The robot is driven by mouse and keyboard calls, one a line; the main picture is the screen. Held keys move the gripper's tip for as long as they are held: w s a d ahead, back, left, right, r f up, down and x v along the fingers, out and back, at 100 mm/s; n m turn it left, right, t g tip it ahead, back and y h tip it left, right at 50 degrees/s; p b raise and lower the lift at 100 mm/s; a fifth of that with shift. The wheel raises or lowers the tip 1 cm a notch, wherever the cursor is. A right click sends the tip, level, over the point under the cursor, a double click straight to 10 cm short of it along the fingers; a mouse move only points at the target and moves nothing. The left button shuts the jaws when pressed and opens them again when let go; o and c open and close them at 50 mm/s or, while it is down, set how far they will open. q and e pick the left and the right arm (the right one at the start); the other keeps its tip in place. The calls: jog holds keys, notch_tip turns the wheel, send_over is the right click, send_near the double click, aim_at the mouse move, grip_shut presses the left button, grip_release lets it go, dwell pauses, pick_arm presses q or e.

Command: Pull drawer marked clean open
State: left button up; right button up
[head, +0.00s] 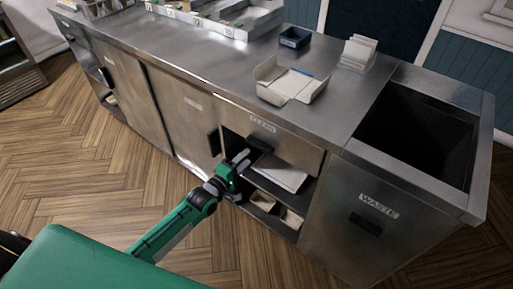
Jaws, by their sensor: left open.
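The drawer marked CLEAN (292,147) is a steel front under the countertop, right of the middle of the cabinet row. It looks shut. Its white label (262,123) is near the top edge, and a dark handle (261,143) is below the label. My left gripper (241,158) is open, just left of and slightly below the handle. I cannot tell whether its fingers touch the handle. My right gripper is not in view.
Open shelves below the drawer hold a white stack (281,177) and pale boxes (291,218). A cabinet marked WASTE (345,220) with an open bin top stands to the right. An open carton (288,84) and a blue tray (295,37) sit on the counter. Wooden floor in front is clear.

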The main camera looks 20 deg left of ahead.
aim_at(257, 147)
pick_arm(q)
jog(key=x, duration=0.5)
jog(key=shift+w+d, duration=0.1)
jog(key=shift+w, duration=0.1)
jog(key=shift+w+d, duration=0.2)
jog(key=shift+w, duration=0.45)
grip_shut()
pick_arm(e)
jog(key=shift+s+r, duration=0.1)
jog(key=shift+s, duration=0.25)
